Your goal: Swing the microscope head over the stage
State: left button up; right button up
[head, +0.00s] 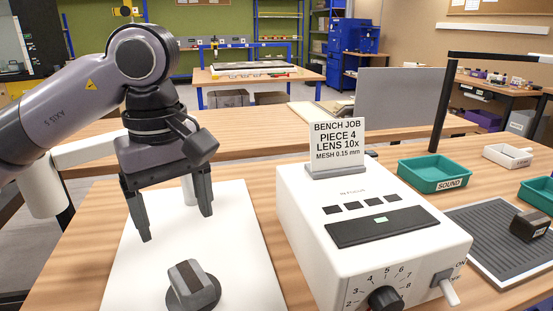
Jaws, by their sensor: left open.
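A white base plate (235,235) lies on the bench at the lower left. A dark round piece with a grey, brown-striped block (193,285) sits on it, apparently the stage. A white post (188,190) shows partly behind my left gripper (177,227). A white cylinder (42,182) with a dark lower part, apparently the microscope head, is at the left, away from the stage. A white bar runs from it behind my arm; the joint to the post is hidden. My left gripper is open, empty, pointing down above the plate, behind the block. My right gripper is not in view.
A white control box (300,215) with a dial (385,298), a switch (447,287) and a job sign (338,143) stands right of the plate. Farther right are a green tray (434,187) marked SOUND and a ribbed grey mat (475,245) with a dark brown block (529,225).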

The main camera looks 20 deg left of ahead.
aim_at(40, 188)
jog(key=k, duration=1)
